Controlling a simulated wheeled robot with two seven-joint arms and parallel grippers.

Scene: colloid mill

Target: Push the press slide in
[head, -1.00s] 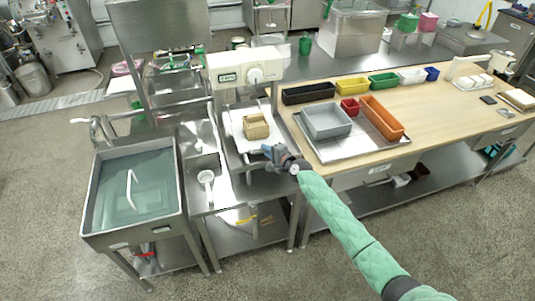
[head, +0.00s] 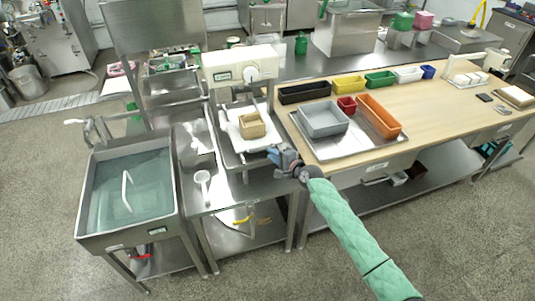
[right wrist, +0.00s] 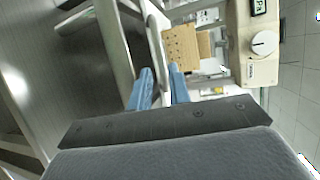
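The press is a cream unit (head: 240,64) with a small display and a round knob, left of the wooden bench. Below it, a pale slide (head: 236,137) carries a light wooden box (head: 252,126) and sticks out toward the front. My right gripper (head: 276,153) is at the slide's front right. In the right wrist view, its blue fingertips (right wrist: 161,72) are apart, and a pale metal bar (right wrist: 155,40) runs between or just behind them; contact cannot be told. The perforated wooden box (right wrist: 187,48) and press head (right wrist: 253,45) lie beyond. My left gripper is not in view.
A water-filled sink (head: 128,195) and a steel counter holding a white ladle-like tool (head: 203,180) are at left. Right of my gripper, a metal tray (head: 350,150) holds grey (head: 323,119), red and orange bins on the bench. Floor space in front is clear.

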